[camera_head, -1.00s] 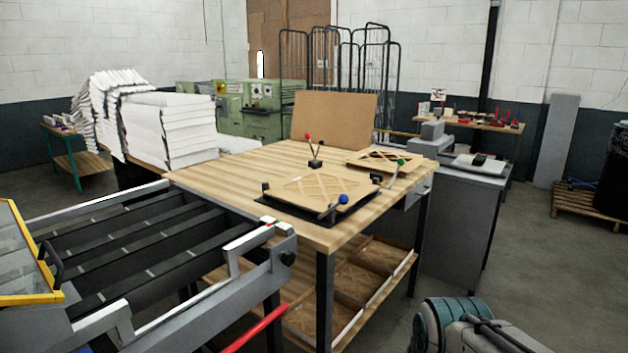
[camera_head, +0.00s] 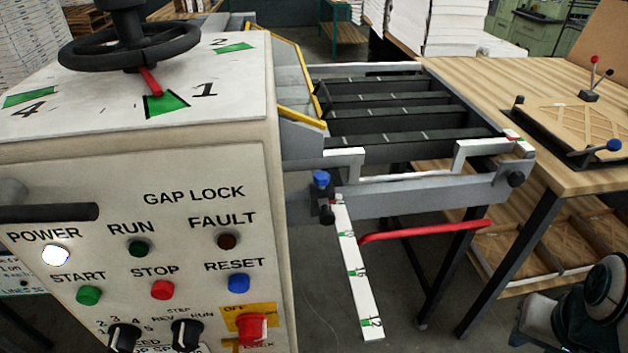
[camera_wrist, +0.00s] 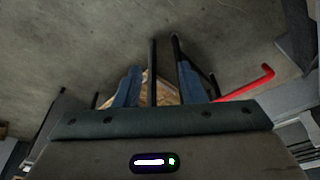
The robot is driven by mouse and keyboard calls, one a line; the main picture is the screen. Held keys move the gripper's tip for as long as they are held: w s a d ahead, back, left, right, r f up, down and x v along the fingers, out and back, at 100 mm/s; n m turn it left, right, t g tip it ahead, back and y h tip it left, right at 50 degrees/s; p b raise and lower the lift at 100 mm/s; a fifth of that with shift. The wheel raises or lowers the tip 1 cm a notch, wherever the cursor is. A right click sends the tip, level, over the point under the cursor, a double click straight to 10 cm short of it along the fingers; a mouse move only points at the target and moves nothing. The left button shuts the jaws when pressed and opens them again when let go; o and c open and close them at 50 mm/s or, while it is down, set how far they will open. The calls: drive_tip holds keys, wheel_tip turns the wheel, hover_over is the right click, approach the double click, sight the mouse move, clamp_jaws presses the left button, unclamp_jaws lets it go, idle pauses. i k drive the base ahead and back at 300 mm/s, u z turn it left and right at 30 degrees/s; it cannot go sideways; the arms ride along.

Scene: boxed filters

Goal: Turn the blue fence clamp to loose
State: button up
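The blue fence clamp (camera_head: 320,179) is a small blue knob on a black block, on the front rail of the feed table, right beside the control cabinet. A white scale bar (camera_head: 358,270) with green marks slants down below it. I cannot tell from its shape whether it is tight or loose. In the wrist view my gripper (camera_wrist: 160,82) has its two blue-grey fingers apart, with nothing held between them. Floor and dark table legs show beyond the fingers. The clamp is not seen in the wrist view. Part of my arm shows at the lower right of the head view.
The control cabinet (camera_head: 150,200) with buttons and a black handwheel (camera_head: 128,48) stands at left. A red bar (camera_head: 425,231) juts out below the rail. The wooden table (camera_head: 480,85) at right carries a fixture with a blue-balled lever (camera_head: 613,145).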

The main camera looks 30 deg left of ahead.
sight(321, 179)
drive_tip(key=u, duration=3.65)
drive_tip(key=k, duration=0.85)
drive_tip(key=z, duration=1.15)
drive_tip(key=i, duration=0.5)
drive_tip(key=z, duration=0.1)
